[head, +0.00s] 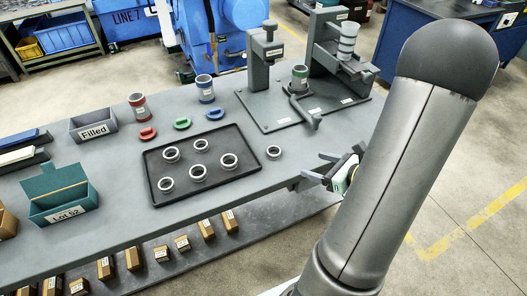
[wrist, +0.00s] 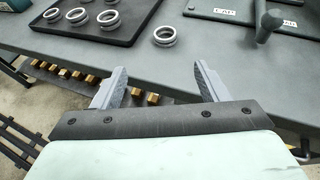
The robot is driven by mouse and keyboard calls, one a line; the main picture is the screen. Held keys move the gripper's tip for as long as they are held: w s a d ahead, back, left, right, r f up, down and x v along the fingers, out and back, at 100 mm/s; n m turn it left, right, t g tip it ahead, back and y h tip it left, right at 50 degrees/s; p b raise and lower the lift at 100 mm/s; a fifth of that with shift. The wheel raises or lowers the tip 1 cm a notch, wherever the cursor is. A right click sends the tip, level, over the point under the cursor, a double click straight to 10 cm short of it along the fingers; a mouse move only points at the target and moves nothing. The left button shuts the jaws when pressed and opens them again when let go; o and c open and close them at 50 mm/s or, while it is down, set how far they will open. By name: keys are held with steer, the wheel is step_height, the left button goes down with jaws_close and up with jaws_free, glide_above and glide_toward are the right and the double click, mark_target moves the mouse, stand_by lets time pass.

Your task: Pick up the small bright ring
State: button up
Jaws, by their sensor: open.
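A bright silver ring (head: 274,152) lies alone on the grey bench, just right of a black tray (head: 153,170). It also shows in the wrist view (wrist: 165,36), flat on the bench. Several similar silver rings (head: 198,172) lie in the tray; I cannot clearly tell a size difference between them. My gripper (head: 318,168) is at the bench's front edge, to the right of the lone ring. In the wrist view my gripper (wrist: 160,68) has its fingers apart with nothing between them, and the lone ring lies beyond the fingertips.
Fixtures on a grey plate (head: 265,118) stand behind, with a lever handle (head: 305,112) toward the front. Red (head: 148,133), green (head: 182,123) and blue (head: 215,114) rings lie behind the tray. A "Filled" bin (head: 93,128) and green "Lot 52" box (head: 62,197) stand left.

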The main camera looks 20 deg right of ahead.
steer(key=p, duration=0.2)
glide_toward(269, 149)
steer(key=shift+w+a+f, duration=0.4)
steer(key=shift+w+a, duration=0.1)
steer(key=shift+w, duration=0.1)
steer(key=x, duration=0.1)
steer(key=p+x, duration=0.1)
steer(key=x, duration=0.3)
steer(key=shift+d+f+p, duration=0.15)
steer(key=shift+d+p, duration=0.2)
steer(key=c, duration=1.2)
